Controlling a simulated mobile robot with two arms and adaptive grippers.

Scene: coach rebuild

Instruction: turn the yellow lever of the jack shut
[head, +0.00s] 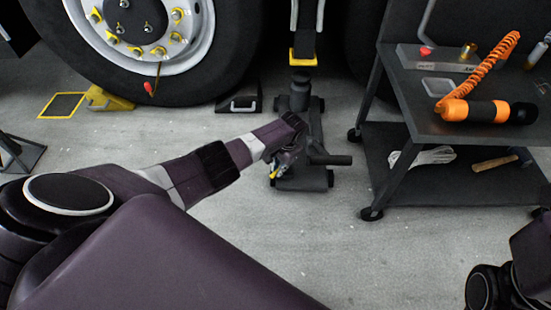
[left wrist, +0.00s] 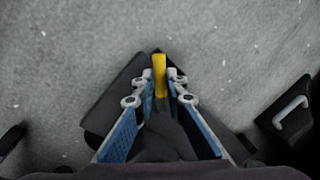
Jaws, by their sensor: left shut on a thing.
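The dark jack (head: 316,128) stands on the floor in the middle of the head view, in front of the wheels. Its small yellow lever (head: 276,175) shows low at its left side. My left gripper (head: 285,163) is down at the jack, partly hidden by its own wrist. In the left wrist view the yellow lever (left wrist: 160,72) stands between the two fingertips of my left gripper (left wrist: 160,82), which is shut on it. The dark jack body (left wrist: 112,92) lies behind the fingers. My right arm shows only at the lower right corner, its gripper out of sight.
A large wheel (head: 222,50) with a yellow chock (head: 108,102) is at the upper left. A dark wheeled cart (head: 395,85) stands right of the jack, with an orange-black tool (head: 487,111) on top. The floor before the jack is clear.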

